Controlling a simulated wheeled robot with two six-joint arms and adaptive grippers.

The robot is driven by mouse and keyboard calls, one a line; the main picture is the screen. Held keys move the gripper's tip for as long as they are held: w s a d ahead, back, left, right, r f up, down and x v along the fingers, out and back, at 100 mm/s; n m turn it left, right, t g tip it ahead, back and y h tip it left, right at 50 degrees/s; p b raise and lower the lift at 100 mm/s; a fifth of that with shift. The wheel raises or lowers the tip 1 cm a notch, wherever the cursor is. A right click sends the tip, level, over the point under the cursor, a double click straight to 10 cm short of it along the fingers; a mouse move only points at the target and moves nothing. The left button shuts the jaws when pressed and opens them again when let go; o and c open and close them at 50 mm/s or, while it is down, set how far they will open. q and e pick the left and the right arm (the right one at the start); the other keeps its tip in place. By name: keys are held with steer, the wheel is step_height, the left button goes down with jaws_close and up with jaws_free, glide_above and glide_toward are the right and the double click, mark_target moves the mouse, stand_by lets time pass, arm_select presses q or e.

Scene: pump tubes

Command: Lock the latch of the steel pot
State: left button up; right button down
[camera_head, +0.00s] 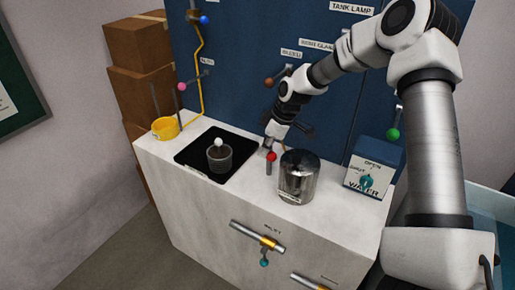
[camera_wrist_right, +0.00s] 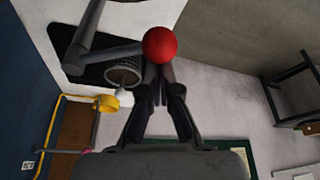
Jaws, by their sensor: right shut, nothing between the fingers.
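The steel pot (camera_head: 298,182) stands upright on the white counter, right of the middle in the head view. A red ball knob (camera_head: 271,156) sits at its left side, above a short grey post. My right gripper (camera_head: 269,146) is just above and behind this knob, its fingers shut and empty. In the right wrist view the red knob (camera_wrist_right: 160,45) is at the end of a grey bar (camera_wrist_right: 112,52), right at the tips of my right gripper (camera_wrist_right: 158,72). I cannot tell whether they touch. The pot itself is not clearly visible there. My left gripper is not in view.
A black tray (camera_head: 190,160) holding a dark cup (camera_head: 219,160) with a white ball lies left of the pot. A yellow ring-shaped part (camera_head: 166,128) is further left. A water box (camera_head: 373,170) stands right. A blue panel (camera_head: 235,85) rises behind.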

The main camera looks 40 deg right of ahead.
steer(key=d+n, duration=0.1)
steer(key=s+n, duration=0.1)
steer(key=shift+s+d+n+g+y, duration=0.25)
steer(key=shift+d+n+g+y, duration=0.05)
steer(key=shift+d+n+g, duration=0.1)
steer(key=d+n, duration=0.1)
steer(key=s+d+n+g+b, duration=0.1)
steer(key=n, duration=0.1)
steer(key=shift+s+d+n, duration=0.1)
steer(key=shift+d+n, duration=0.1)
steer(key=shift+n, duration=0.1)
steer(key=d+n, duration=0.1)
steer(key=n, duration=0.1)
steer(key=d+n+g, duration=0.1)
steer(key=d, duration=0.1)
steer(key=shift+s+n+y, duration=0.15)
steer(key=shift+n+y, duration=0.15)
steer(key=shift+n, duration=0.1)
steer(key=shift+d, duration=0.5)
